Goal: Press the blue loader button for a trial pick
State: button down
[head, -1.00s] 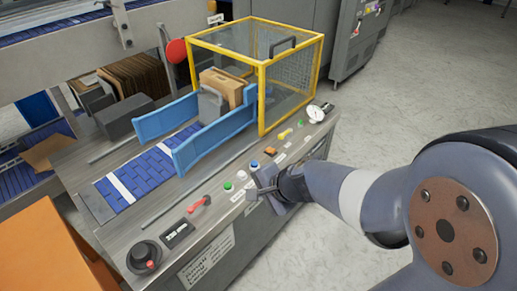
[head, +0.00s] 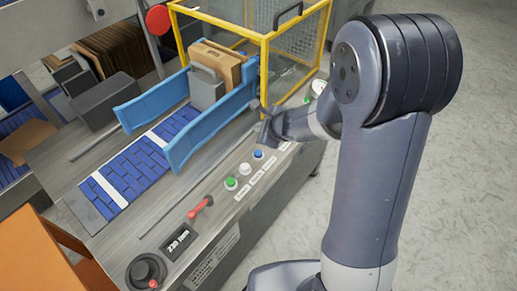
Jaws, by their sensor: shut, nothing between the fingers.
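The blue button (head: 258,154) stands on the sloped front panel of the machine, at the far end of a short row. The white button (head: 245,168) and the green button (head: 231,183) sit beside it, nearer to me. My gripper (head: 263,126) is shut and empty. In the picture it shows just above the blue button, on its far side, with a gap between them. Its height over the panel is hard to tell. The controls directly behind my gripper and forearm are hidden.
A red lever (head: 200,207), a display reading 230 mm (head: 178,241) and a black knob (head: 146,271) lie along the near panel. Blue guide rails (head: 212,138) and a yellow-framed guard (head: 264,75) stand behind. Open floor (head: 455,190) lies to the right.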

jog(key=shift+f, duration=0.15)
jog(key=b, duration=0.6)
send_over(261, 154)
notch_tip(261, 154, down, 7)
jog(key=shift+s+r, duration=0.1)
jog(key=shift+r, duration=0.1)
jog(key=shift+f+b, duration=0.95)
jog(key=shift+b, duration=0.3)
jog(key=shift+f, duration=0.15)
dwell(0.5)
jog(key=shift+f+b, duration=0.25)
jog(key=shift+b, duration=0.25)
